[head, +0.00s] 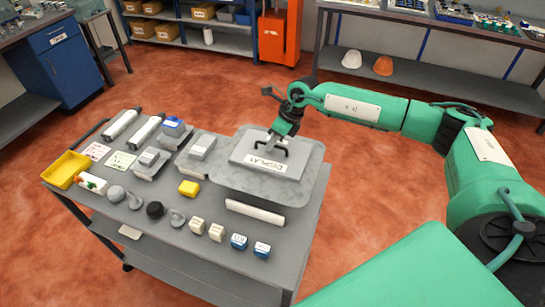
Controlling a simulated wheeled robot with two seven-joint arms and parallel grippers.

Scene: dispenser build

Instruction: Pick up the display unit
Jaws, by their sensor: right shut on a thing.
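The display unit (264,167) is a flat grey box marked DISPLAY with a dark handle on top. I cannot tell whether the unit touches the mat or is slightly raised. My left gripper is not in view.
The grey cart (215,255) carries small parts: a yellow tray (66,170), a yellow block (189,188), blue and white blocks (239,242), and a white bar (255,212). Shelves and a bench with two helmets (352,59) stand behind. Open floor lies between.

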